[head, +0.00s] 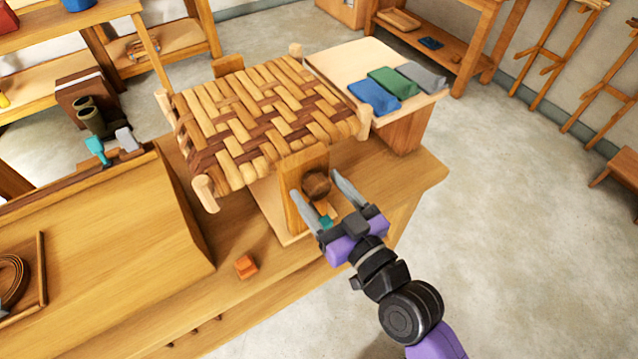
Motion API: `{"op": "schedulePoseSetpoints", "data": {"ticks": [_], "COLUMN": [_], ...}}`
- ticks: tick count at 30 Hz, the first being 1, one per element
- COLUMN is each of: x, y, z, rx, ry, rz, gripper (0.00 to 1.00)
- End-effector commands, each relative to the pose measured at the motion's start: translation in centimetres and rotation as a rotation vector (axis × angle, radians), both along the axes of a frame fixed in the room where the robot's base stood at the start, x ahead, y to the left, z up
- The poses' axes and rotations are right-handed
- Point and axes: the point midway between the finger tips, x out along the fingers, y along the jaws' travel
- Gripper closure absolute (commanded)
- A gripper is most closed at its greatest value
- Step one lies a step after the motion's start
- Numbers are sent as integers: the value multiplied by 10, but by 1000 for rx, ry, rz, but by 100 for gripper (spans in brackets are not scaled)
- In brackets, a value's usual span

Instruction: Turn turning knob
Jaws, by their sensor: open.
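A round dark-brown turning knob (317,184) sits on the front face of a wooden block (292,178) under the woven bark seat (262,112). My gripper (318,198) is open, and its two grey fingers reach toward the block, one on each side of the knob in the picture. I cannot tell whether either finger touches the knob. A small teal piece (326,221) and a light wooden piece show between the fingers, below the knob.
The workbench (420,180) carries the seat. A side board (335,60) holds blue, green and grey folded pieces. An orange block (246,266) lies on the bench front. A sloped wooden board (110,250) stands at left. Open floor (520,230) lies to the right.

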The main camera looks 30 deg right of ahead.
Motion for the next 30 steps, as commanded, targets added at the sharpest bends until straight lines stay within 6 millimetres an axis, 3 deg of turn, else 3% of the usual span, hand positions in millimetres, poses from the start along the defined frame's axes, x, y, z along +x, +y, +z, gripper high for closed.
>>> {"op": "schedulePoseSetpoints", "data": {"ticks": [11,21,30], "x": [7,7,7], "y": [0,0,0], "z": [0,0,0], "rx": [-1,0,38], "ry": [1,0,1], "rz": [0,0,0], "gripper": [33,96,96]}}
